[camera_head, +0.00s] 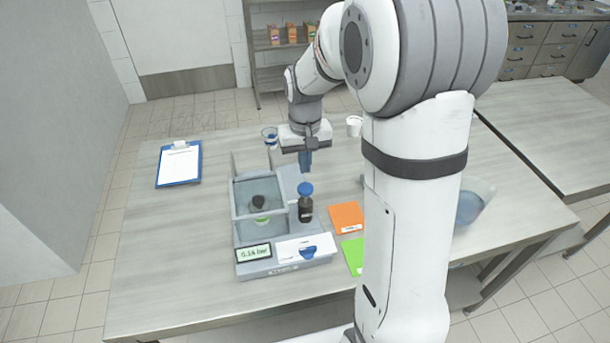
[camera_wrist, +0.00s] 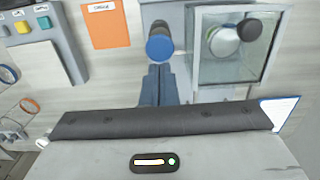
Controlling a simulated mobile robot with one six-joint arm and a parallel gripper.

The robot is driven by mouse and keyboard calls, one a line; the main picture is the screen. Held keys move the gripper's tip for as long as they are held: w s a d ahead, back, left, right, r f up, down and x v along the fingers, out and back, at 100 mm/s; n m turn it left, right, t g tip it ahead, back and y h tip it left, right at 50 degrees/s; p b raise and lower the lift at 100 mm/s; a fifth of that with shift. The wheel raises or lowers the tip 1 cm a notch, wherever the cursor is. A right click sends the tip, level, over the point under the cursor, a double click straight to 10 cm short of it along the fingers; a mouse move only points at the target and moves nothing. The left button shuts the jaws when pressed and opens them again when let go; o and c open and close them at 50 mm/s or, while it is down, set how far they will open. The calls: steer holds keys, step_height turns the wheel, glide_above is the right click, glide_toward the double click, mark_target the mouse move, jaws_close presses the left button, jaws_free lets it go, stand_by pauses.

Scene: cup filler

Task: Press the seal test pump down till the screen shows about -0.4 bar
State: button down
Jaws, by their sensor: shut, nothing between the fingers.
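The seal test pump is a dark upright cylinder (camera_head: 305,209) with a round blue knob (camera_head: 305,188) on top, at the right side of the grey tester (camera_head: 270,268). The blue knob also shows in the wrist view (camera_wrist: 160,48). The tester's screen (camera_head: 253,253) is small and seems to read 0.14 bar; I cannot make out a sign clearly. My gripper (camera_head: 305,168) is shut and empty, pointing down just above the knob. In the wrist view its blue fingers (camera_wrist: 160,72) appear close to the knob's edge; I cannot tell whether they touch.
A clear chamber (camera_head: 238,212) on the tester's left holds a cup with a dark top (camera_head: 259,202). An orange card (camera_head: 346,218) and a green card (camera_head: 352,254) lie to the right. A clipboard (camera_head: 179,164) lies at left. A cup (camera_head: 270,136) stands behind.

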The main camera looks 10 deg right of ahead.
mark_target(305, 188)
step_height(305, 188, down, 6)
steer(key=shift+r+p, duration=0.25)
steer(key=shift+p, duration=0.3)
steer(key=shift+f, duration=0.1)
step_height(305, 188, down, 4)
steer(key=b, duration=0.3)
steer(key=shift+r, duration=0.25)
steer(key=shift+s, duration=0.2)
step_height(305, 188, up, 14)
steer(key=shift+w+r+p, duration=0.25)
steer(key=shift+p, duration=0.2)
